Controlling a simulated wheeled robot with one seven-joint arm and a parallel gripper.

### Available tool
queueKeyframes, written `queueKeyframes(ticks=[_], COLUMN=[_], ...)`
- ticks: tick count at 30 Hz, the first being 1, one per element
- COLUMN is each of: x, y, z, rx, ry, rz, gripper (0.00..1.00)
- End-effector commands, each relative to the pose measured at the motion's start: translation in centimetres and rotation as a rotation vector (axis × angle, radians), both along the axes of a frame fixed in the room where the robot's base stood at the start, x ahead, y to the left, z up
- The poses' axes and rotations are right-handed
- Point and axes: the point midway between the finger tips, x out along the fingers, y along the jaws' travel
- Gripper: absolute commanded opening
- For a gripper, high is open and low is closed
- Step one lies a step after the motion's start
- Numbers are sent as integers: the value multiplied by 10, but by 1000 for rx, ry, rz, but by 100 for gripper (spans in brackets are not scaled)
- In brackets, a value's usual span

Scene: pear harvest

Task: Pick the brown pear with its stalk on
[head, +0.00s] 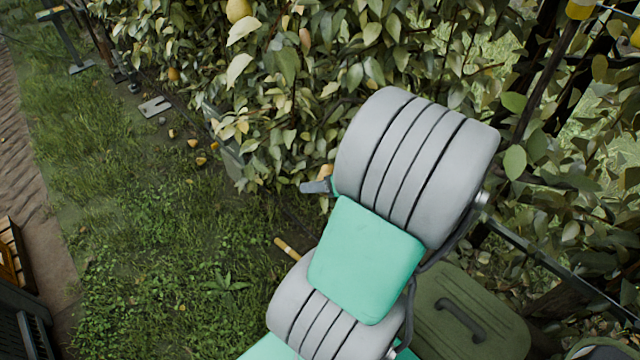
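My arm's grey and green links fill the centre and hide most of my gripper. Only a small grey piece (315,187), which seems to be part of my gripper, shows at the arm's left edge, beside the foliage. Whether it is open or holds anything is hidden. A small orange-brown patch (325,171) shows just above it; I cannot tell if it is a pear. A brownish pear-like fruit (305,38) hangs among the leaves at the top centre. A yellow pear (238,10) hangs at the top, and an orange-brown fruit (173,74) at the upper left. No stalk can be made out.
Dense foliage spans the top and right. A green lidded box (468,318) with a dark handle is at the lower right. A yellowish stick-like object (287,248) and several small fallen pieces (193,143) lie on the grass. A wooden crate (12,262) is at the left edge. The left grass is open.

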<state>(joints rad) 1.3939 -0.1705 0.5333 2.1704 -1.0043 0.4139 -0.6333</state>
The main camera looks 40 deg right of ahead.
Motion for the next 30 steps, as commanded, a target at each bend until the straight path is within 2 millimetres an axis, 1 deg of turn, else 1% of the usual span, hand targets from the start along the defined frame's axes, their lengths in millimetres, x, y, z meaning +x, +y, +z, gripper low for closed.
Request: queueKeyframes(ticks=[1, 20, 22, 23, 24, 25, 30], x=[-4, -39, -46, -49, -50, -51, -56], y=[1, 25, 30, 31, 33, 33, 38], z=[-7, -7, -8, -7, 5, 6, 5], rx=[-19, -248, -283, -305, -311, -315, -354], ry=[-26, -357, -419, -446, -464, -473, -524], rz=[-7, -7, -11, -13, -9, -6, -4], gripper=[9, 9, 9, 9, 9, 9, 9])
